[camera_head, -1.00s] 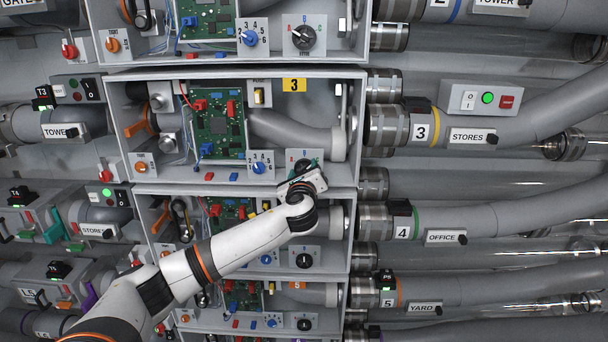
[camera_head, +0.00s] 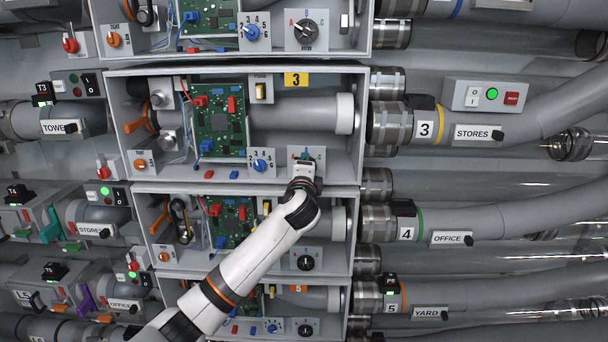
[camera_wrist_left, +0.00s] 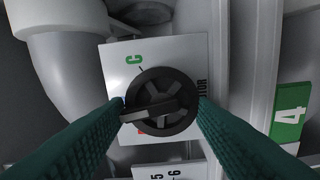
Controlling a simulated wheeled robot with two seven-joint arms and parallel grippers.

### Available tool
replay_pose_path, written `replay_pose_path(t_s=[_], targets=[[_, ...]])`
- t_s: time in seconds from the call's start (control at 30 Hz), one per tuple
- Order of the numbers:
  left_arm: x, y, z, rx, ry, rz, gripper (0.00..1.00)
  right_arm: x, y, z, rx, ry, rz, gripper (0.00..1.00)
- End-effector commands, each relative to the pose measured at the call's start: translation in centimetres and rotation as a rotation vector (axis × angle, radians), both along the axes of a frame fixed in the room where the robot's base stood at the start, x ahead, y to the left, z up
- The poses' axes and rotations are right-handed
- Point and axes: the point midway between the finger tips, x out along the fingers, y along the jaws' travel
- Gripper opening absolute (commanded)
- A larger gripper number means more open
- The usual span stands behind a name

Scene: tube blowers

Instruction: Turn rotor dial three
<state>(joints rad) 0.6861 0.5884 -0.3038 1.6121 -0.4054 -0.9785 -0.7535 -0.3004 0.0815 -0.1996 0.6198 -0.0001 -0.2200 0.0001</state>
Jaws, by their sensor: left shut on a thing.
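Rotor dial three is a round black dial on a white plate (camera_head: 318,156) at the lower right of the box marked 3; my gripper mostly covers it in the head view. The left wrist view shows the dial (camera_wrist_left: 165,115) close up, its grip bar lying roughly sideways with its end toward the left. A green C stands above it, and a red mark shows partly at its lower left. My left gripper (camera_head: 304,170) reaches up from below; its green fingers (camera_wrist_left: 162,104) are shut on the dial's opposite sides. My right gripper is not in view.
A blue numbered dial (camera_head: 260,166) sits just left of the plate. Inside the box, a grey tube (camera_head: 295,109) runs straight to the right wall. Box 4 lies directly below, with its own black dial (camera_head: 305,260). Pipes labelled STORES (camera_head: 480,133) and OFFICE (camera_head: 450,238) run right.

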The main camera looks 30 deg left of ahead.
Motion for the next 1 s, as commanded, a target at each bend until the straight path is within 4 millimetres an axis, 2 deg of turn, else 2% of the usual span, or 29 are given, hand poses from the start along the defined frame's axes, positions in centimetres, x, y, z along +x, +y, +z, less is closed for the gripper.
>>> replay_pose_path(t_s=[0.03, 0.6, 1.0], targets=[[0.0, -0.1, -0.6, -0.044, -0.020, -0.001, 0.28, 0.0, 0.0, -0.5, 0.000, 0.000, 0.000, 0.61], [0.1, -0.2, -0.9, -0.499, -0.296, -0.002, 0.28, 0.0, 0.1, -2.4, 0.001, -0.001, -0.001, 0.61], [0.1, -0.2, -0.9, -0.712, -0.427, 0.000, 0.28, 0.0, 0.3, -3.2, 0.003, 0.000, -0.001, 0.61]])
